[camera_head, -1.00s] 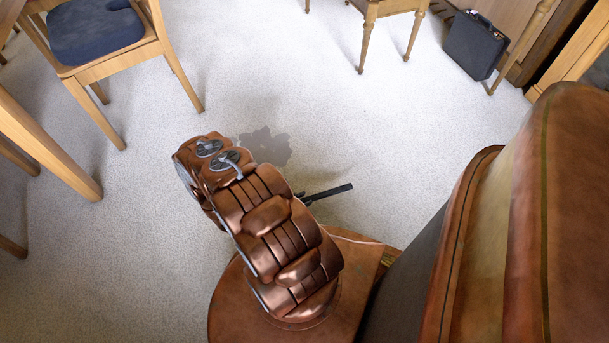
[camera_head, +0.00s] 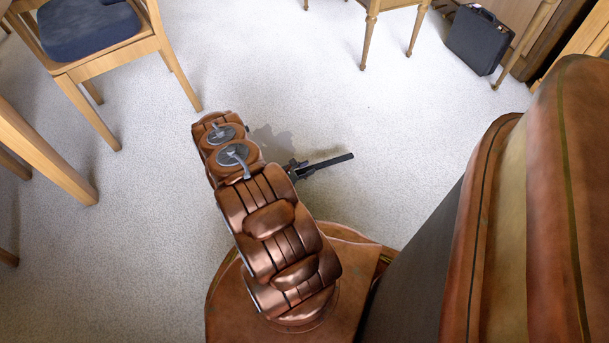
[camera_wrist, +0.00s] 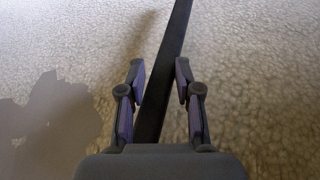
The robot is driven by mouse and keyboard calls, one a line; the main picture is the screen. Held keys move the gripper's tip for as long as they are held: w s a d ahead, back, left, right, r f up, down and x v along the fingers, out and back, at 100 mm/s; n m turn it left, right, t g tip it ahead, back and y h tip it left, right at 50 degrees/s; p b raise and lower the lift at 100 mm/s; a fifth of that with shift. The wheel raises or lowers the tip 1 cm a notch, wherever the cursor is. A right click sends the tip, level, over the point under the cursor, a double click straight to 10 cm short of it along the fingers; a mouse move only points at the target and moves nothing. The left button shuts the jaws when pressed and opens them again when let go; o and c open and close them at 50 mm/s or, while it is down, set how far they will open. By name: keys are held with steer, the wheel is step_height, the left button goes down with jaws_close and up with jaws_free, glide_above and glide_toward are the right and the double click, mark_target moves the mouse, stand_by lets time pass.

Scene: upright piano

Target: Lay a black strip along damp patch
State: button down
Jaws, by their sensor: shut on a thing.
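My gripper (camera_wrist: 160,76) is shut on a long black strip (camera_head: 328,162). In the wrist view the strip (camera_wrist: 172,40) runs between the fingers and beyond the top edge, leaning slightly right. In the head view one end of it sticks out to the right of my arm; my arm hides the rest. The damp patch (camera_head: 272,140) is a dark grey irregular blot on the pale carpet, partly hidden behind my arm. The patch (camera_wrist: 48,122) also shows at the lower left of the wrist view, left of the gripper and apart from the visible strip.
A wooden chair (camera_head: 120,50) with a blue cushion stands at the upper left, and a wooden table leg (camera_head: 50,155) at the left. A black briefcase (camera_head: 478,42) stands at the upper right. Open carpet (camera_head: 400,120) lies right of the patch.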

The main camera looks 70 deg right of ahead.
steer(key=shift+f+b, duration=1.75)
steer(key=shift+f, duration=0.1)
steer(key=c, duration=0.7)
jaws_free()
steer(key=shift+w, duration=0.1)
steer(key=shift+c, duration=0.2)
steer(key=shift+w+a+r+p, duration=0.25)
steer(key=shift+a+r+p, duration=0.1)
steer(key=shift+p, duration=0.05)
steer(key=p+v, duration=0.4)
steer(key=v, duration=0.7)
steer(key=shift+f, duration=0.15)
